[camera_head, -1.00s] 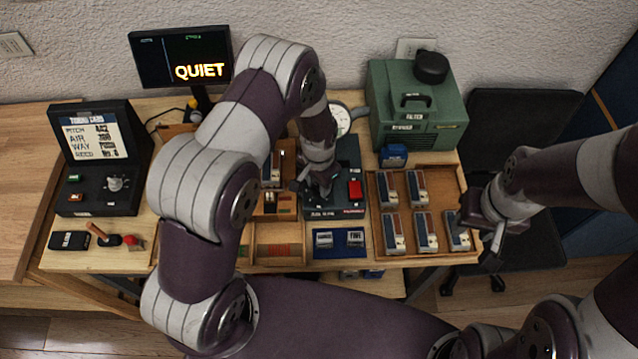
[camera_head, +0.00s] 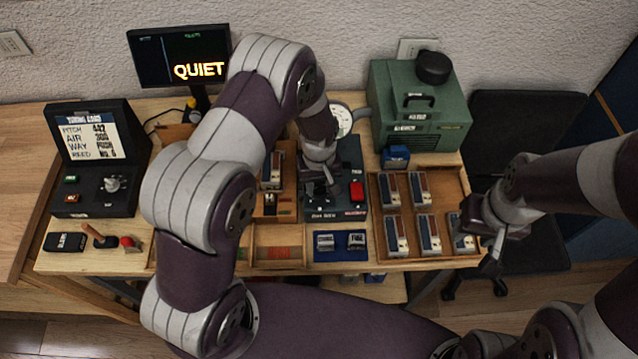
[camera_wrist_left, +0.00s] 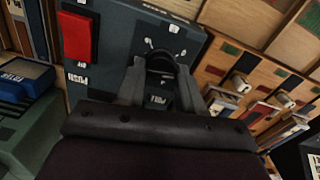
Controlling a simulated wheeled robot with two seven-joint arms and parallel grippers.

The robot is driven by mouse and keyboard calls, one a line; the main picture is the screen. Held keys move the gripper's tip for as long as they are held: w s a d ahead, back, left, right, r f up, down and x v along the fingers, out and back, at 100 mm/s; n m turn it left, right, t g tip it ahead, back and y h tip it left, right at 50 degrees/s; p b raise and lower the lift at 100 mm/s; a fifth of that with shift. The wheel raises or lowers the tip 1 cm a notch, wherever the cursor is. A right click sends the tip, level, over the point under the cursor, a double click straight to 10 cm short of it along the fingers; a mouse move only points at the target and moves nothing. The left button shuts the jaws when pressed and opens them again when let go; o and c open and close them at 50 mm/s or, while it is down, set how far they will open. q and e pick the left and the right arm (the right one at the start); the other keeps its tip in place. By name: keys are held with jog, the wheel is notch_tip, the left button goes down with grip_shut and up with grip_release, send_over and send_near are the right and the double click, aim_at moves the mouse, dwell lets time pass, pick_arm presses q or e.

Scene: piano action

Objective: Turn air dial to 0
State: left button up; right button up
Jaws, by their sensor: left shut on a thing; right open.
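The air dial (camera_wrist_left: 160,62) is a dark round knob on a dark control box, with white marks around it in the left wrist view. My left gripper (camera_wrist_left: 160,85) is shut on the dial from above. In the head view my left gripper (camera_head: 320,190) is over the dark box (camera_head: 348,162), and my arm partly hides the dial there. The dial's setting is too small to read. My right gripper (camera_head: 490,245) is open at the right edge of the wooden tray, close to the rightmost block.
A red button (camera_head: 356,191) sits on the box, right of the dial. A round gauge (camera_head: 342,120) stands behind it. A green machine (camera_head: 420,110) is at the back right. The wooden tray (camera_head: 408,258) holds several blocks. A screen (camera_head: 180,58) reads QUIET.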

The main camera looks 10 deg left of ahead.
pick_arm(q)
jog(key=n, duration=0.3)
jog(key=shift+s+n, duration=0.1)
jog(key=shift+n, duration=0.2)
jog(key=shift+n+b, duration=0.4)
jog(key=shift+n, duration=1.4)
jog(key=o, duration=1)
jog(key=shift+o, duration=0.2)
jog(key=shift+d, duration=0.1)
